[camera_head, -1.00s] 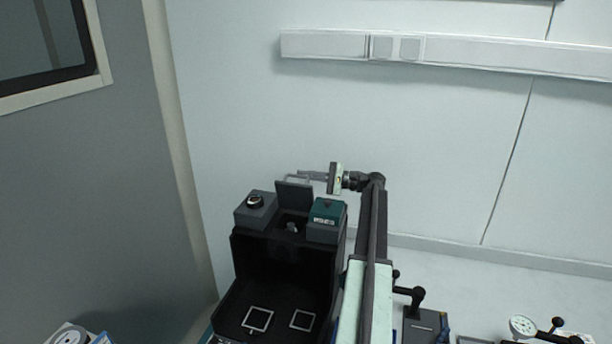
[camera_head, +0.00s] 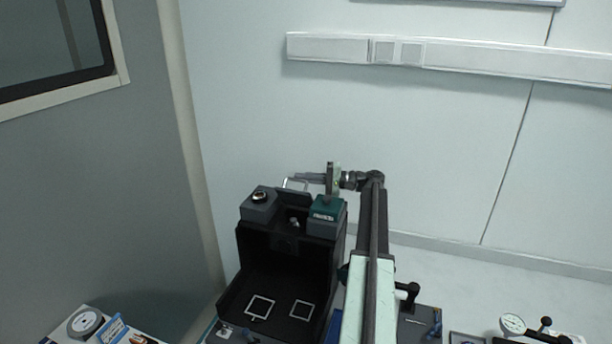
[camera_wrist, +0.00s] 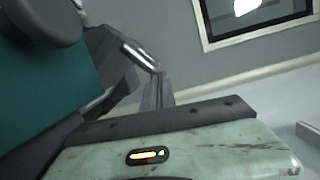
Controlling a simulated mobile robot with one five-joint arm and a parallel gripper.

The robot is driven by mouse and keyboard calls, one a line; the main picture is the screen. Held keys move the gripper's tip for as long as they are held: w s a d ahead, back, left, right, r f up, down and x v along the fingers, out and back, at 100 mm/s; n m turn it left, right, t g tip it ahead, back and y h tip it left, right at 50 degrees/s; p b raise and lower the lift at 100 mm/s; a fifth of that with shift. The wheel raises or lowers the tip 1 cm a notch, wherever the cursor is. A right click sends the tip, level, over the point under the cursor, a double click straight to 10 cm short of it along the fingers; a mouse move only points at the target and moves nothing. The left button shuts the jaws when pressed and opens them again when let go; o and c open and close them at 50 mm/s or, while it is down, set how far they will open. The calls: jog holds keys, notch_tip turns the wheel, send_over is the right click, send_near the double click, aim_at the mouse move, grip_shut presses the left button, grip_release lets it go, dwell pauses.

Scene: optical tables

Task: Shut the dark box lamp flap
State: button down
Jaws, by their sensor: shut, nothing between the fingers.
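The dark box (camera_head: 240,285) is a black, open-fronted housing with a grey module and a teal-topped module (camera_head: 326,216) on top. A small lamp (camera_head: 294,222) shows in the uncovered gap between them. In the wrist view, the metal handle (camera_wrist: 140,55) and a grey panel, seemingly the flap (camera_wrist: 112,62), are beside my fingers. My gripper (camera_head: 302,176) is shut and empty, pointing left at the handle; contact cannot be told.
The grey module (camera_head: 259,206) with a round black-rimmed port stands left of the gap. The teal-topped module fills the left of the wrist view (camera_wrist: 45,75). A dial gauge (camera_head: 513,324) is at lower right, and another round instrument (camera_head: 85,322) at lower left. The wall is behind.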

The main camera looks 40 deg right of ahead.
jog(key=shift+s+a, duration=0.15)
jog(key=shift+a, duration=0.05)
dwell(0.4)
jog(key=shift+d, duration=0.1)
jog(key=s+d, duration=0.5)
jog(key=d, duration=0.5)
jog(key=shift+s+r, duration=0.25)
jog(key=shift+s, duration=0.15)
